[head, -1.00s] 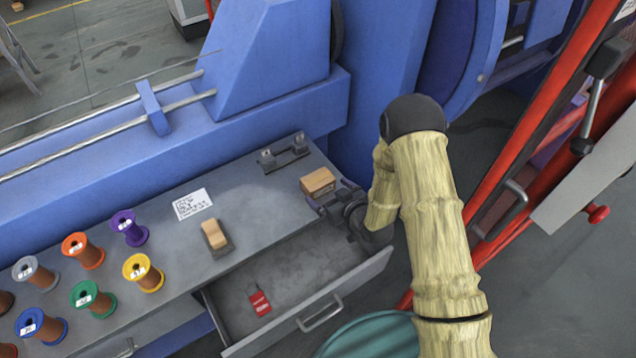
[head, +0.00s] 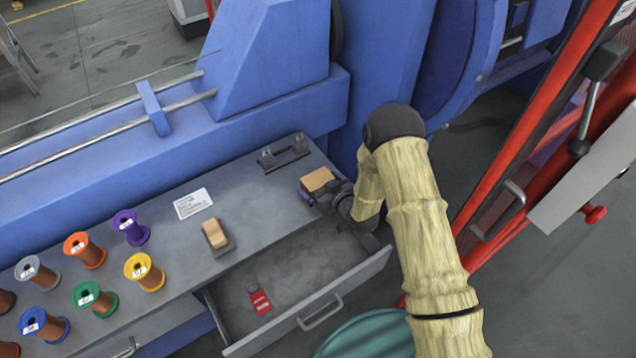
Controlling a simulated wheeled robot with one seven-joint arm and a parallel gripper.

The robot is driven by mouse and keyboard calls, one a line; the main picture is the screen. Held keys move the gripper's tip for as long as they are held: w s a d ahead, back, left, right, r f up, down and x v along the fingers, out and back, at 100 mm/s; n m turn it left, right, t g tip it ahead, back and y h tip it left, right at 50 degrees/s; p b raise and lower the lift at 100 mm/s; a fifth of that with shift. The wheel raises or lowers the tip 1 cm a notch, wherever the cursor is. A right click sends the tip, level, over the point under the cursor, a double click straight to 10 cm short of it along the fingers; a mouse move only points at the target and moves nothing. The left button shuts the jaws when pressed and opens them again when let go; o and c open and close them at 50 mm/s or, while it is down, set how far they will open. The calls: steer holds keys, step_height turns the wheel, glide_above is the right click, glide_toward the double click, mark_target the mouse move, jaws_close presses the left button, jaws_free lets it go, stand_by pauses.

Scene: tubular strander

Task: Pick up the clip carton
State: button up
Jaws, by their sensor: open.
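The clip carton, a small brown cardboard box (head: 317,179), sits at the right end of the grey bench top in the head view. My gripper (head: 318,190) is at the carton, with its jaws open. One dark finger shows along the carton's near left side. The far finger is mostly hidden, and I cannot tell whether either finger touches the carton. The carton rests on the bench.
Below the bench an open drawer (head: 358,281) holds a red tag (head: 260,301). A wooden block (head: 215,236), a label card (head: 193,203), a metal bracket (head: 284,152) and several coloured spools (head: 144,272) stand on the bench. Blue machinery (head: 262,68) rises behind.

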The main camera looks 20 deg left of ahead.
mark_target(321, 181)
steer(key=shift+s+a, duration=0.1)
steer(key=c, duration=1.1)
steer(key=shift+o, duration=0.2)
steer(key=shift+r, duration=5.05)
